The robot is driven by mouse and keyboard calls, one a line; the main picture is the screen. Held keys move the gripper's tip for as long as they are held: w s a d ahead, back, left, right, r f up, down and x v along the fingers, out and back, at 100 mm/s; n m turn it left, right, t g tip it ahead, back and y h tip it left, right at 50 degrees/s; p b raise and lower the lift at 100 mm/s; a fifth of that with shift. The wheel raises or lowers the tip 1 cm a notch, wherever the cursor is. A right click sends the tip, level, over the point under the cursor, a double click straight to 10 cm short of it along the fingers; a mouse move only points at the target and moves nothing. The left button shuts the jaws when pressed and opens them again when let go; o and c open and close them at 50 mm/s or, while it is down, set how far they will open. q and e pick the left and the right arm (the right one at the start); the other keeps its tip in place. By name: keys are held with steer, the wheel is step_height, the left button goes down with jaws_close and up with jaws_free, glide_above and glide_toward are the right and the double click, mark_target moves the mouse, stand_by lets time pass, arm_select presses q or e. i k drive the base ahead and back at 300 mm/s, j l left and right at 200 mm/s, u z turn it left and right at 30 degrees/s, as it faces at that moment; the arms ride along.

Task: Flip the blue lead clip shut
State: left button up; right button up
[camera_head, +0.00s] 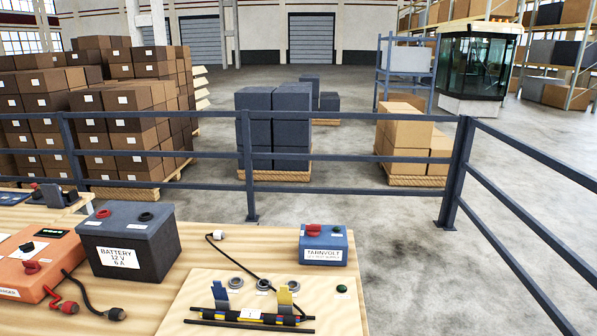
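The blue lead clip (221,294) stands on a pale wooden board (328,308) at the front centre. Its blue flap points up, so it looks open. A yellow clip (285,299) stands to its right, also with its flap up. Dark leads (205,313) run along the board at the feet of both clips, with a white and yellow piece between them. Whether the leads lie inside the clips is too small to tell. Neither of my grippers is in view.
A black battery (128,240) and an orange charger (40,262) stand left on the wooden bench. A blue Tarnvolt box (323,245) stands behind the board. A black cable with a white plug (216,236) lies across the middle. A metal railing (350,162) runs behind the bench.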

mark_target(219, 292)
steer(key=l+z, duration=0.2)
steer(key=i+l+z, duration=0.2)
steer(key=l, duration=0.2)
steer(key=l+z, duration=0.25)
steer(key=i+l+z, duration=0.3)
steer(key=i+l, duration=0.15)
steer(key=i+l+z, duration=0.35)
steer(key=i+l+u, duration=0.1)
steer(key=i+u, duration=0.35)
steer(key=i+l+u, duration=0.3)
steer(key=i+u, duration=0.45)
steer(key=u, duration=0.25)
steer(key=i+u, duration=0.25)
steer(key=u, duration=0.2)
steer(key=i+l+u, duration=0.2)
steer(key=u, duration=0.3)
steer(key=i+l+u, duration=0.2)
steer(key=u, duration=0.3)
steer(key=i+l+u, duration=0.1)
steer(key=l+u, duration=0.2)
steer(key=u, duration=0.15)
steer(key=i+l+u, duration=0.15)
steer(key=u, duration=0.3)
steer(key=i+l+u, duration=0.15)
steer(key=u, duration=0.3)
steer(key=i+l+u, duration=0.1)
steer(key=l+u, duration=0.2)
steer(key=u, duration=0.2)
